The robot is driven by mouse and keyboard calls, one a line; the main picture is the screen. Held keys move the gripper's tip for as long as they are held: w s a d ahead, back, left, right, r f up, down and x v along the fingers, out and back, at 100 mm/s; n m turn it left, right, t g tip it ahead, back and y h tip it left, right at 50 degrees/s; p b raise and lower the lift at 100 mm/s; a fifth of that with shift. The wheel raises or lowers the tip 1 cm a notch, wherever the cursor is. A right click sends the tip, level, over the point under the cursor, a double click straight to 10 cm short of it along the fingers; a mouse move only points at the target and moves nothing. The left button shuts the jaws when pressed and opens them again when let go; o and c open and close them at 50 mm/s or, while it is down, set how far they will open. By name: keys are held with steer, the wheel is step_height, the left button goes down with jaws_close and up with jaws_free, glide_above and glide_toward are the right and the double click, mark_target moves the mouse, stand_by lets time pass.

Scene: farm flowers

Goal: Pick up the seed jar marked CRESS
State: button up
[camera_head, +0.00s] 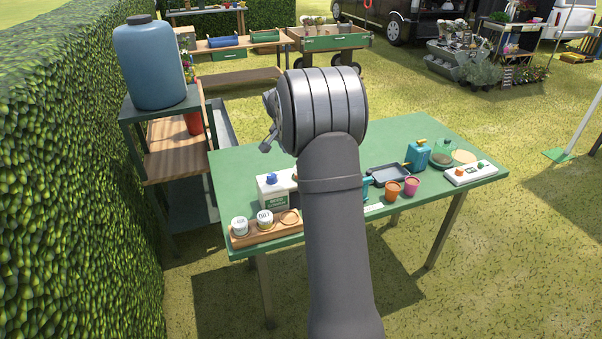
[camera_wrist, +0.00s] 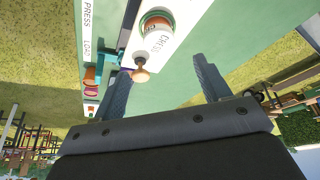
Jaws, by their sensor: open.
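In the wrist view, a white panel (camera_wrist: 185,32) bears lettering that looks like CRESS. A round item with an orange-brown rim and pale label (camera_wrist: 157,22) sits at it; I cannot tell for sure that it is the jar. My gripper (camera_wrist: 163,64) is open, its dark fingers apart on either side with nothing held between them. In the head view my arm hides the gripper and the middle of the table. Two pale-lidded jars, left (camera_head: 240,226) and right (camera_head: 265,219), stand on a wooden rack (camera_head: 263,238) at the table's front left; their lettering is too small to read.
The green table (camera_head: 415,132) also bears a white carton (camera_head: 272,192), orange (camera_head: 392,191) and pink (camera_head: 411,187) cups, a dark tray (camera_head: 387,173), a blue can (camera_head: 418,156) and a white button panel (camera_head: 470,172). A wooden knob (camera_wrist: 140,75) shows near the left finger. The table's back is clear.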

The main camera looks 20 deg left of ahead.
steer(key=x, duration=0.9)
steer(key=shift+s+f, duration=0.2)
steer(key=c, duration=1.1)
